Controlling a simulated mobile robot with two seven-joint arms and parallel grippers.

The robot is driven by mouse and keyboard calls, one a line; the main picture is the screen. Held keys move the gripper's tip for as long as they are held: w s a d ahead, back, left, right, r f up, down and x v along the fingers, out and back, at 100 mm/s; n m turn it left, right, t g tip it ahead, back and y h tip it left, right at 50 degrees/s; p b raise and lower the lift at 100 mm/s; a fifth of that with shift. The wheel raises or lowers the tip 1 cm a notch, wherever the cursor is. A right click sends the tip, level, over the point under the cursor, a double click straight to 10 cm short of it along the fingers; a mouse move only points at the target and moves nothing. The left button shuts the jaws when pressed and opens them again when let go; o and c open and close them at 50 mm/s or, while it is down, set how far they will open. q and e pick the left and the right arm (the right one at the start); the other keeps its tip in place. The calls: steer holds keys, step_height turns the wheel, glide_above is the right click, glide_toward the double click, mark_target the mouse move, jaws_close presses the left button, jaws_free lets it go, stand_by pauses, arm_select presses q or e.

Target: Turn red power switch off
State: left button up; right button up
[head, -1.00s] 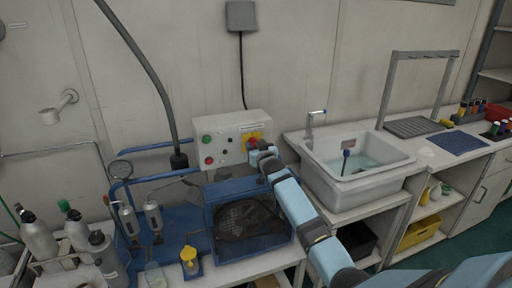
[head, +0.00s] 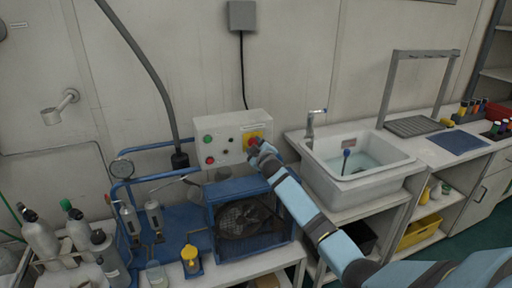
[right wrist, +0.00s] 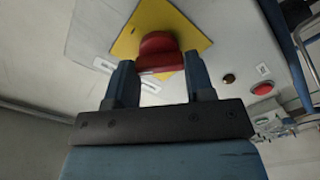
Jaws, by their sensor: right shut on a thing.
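The red power switch (right wrist: 157,46) is a red knob on a yellow plate (right wrist: 122,42), on the front of a light control box (head: 218,124). In the head view the yellow plate (head: 263,134) shows at the box's right end, with the switch partly hidden by my gripper. My right gripper (right wrist: 160,70) is at the switch, its two dark fingers on either side of the knob's lower part, shut on it. In the head view my right gripper (head: 255,149) reaches the box from the lower right. My left gripper is in neither view.
The box also carries a green button (head: 208,139) and a red button (head: 210,160). A sink (head: 325,170) is to the right. Bottles (head: 40,238) and a gauge (head: 122,168) are at the left.

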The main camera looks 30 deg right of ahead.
steer(key=shift+f+n, duration=0.15)
steer(key=shift+n, duration=3.75)
steer(key=o, duration=0.9)
steer(key=v, duration=1.3)
steer(key=shift+s, duration=0.4)
steer(key=shift+a+f, duration=0.1)
steer(key=shift+f, duration=0.05)
